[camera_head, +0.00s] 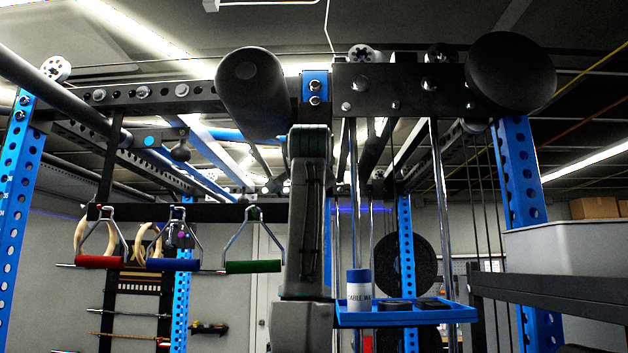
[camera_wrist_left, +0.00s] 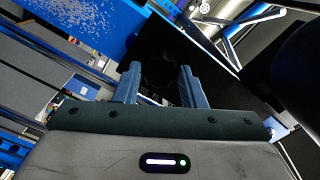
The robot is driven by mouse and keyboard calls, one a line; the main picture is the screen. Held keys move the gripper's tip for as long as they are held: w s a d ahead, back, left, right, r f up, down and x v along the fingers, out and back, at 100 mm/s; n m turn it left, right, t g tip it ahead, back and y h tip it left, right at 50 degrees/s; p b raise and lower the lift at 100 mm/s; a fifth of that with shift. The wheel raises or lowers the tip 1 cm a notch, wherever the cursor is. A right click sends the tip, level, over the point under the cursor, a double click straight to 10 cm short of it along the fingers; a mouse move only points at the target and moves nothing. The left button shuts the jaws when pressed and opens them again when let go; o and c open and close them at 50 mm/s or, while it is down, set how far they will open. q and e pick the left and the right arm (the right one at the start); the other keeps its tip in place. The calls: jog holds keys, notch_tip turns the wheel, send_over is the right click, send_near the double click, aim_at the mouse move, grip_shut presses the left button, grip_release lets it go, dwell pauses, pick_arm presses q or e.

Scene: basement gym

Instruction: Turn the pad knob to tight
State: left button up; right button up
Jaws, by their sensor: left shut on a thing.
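The two blue-grey fingers of my left gripper (camera_wrist_left: 159,84) show in the left wrist view, pointing up the picture against a dark part. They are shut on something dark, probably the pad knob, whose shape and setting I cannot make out. In the head view my left arm rises in the middle, its top just under the black crossbeam (camera_head: 390,92). The fingertips cannot be told apart there. A black roller pad (camera_head: 252,92) is left of the arm's top and a second round pad (camera_head: 510,74) is at the right. My right gripper is out of view.
Handles with red (camera_head: 100,262), blue (camera_head: 173,265) and green (camera_head: 253,267) grips hang at the left. A blue tray (camera_head: 405,318) with a white-and-blue can (camera_head: 359,290) sits right of my arm. Blue uprights (camera_head: 520,180) and a grey bin (camera_head: 565,248) stand at the right.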

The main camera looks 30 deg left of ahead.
pick_arm(q)
jog(key=m+b, duration=0.1)
jog(key=m, duration=0.8)
jog(key=shift+b, duration=0.35)
jog(key=shift+f, duration=0.1)
jog(key=o, duration=1)
jog(key=shift+d, duration=0.1)
